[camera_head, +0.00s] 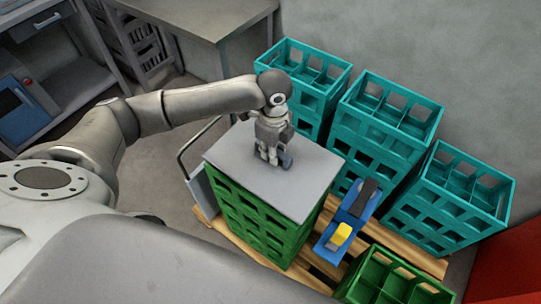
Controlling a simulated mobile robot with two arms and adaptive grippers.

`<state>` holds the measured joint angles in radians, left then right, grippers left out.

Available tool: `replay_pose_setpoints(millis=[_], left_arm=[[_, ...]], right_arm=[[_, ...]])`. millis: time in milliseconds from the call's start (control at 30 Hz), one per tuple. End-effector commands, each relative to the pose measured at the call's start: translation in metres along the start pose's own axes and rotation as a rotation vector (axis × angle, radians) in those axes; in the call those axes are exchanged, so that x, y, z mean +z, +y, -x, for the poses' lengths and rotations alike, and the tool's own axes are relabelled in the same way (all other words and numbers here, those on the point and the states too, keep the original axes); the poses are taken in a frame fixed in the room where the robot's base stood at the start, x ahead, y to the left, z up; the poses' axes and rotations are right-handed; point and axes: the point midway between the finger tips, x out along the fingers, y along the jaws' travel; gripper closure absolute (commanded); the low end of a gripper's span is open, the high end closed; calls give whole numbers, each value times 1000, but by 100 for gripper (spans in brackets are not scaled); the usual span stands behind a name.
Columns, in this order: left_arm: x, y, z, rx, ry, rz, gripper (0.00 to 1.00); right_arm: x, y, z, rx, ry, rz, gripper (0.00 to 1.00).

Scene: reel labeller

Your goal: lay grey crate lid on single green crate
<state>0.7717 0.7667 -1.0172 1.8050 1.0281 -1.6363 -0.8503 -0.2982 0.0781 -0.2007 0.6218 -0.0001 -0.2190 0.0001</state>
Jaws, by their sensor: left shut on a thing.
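The grey crate lid (235,158) is a flat plate over the top of a tall green crate stack (262,228). Whether it rests on the stack or hangs just above it, I cannot tell. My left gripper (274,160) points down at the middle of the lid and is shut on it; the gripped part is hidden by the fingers. A single green crate (378,277) with open compartments stands at the bottom edge, to the right of the stack, partly cut off by the frame. My right gripper is not in view.
A blue object with a yellow part (341,236) is between the stack and the teal crates (375,140). A wooden pallet (408,250) lies beneath. A grey table (205,15) is at the back, a blue machine (22,112) at left, a red surface (508,265) at right.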

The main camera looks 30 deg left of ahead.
Motion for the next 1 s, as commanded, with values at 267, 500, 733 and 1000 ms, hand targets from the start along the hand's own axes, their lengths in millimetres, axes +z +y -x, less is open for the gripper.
replay_pose_setpoints(millis=[267,500,733,1000], left_arm=[[9,0,-32,1,-1,1,100],[9,-1,-40,-3,-2,0,100],[9,0,-43,-1,-2,1,79],[9,0,-42,-1,-2,1,60]], right_arm=[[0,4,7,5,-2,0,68],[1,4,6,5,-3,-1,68],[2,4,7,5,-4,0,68],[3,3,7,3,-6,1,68]])
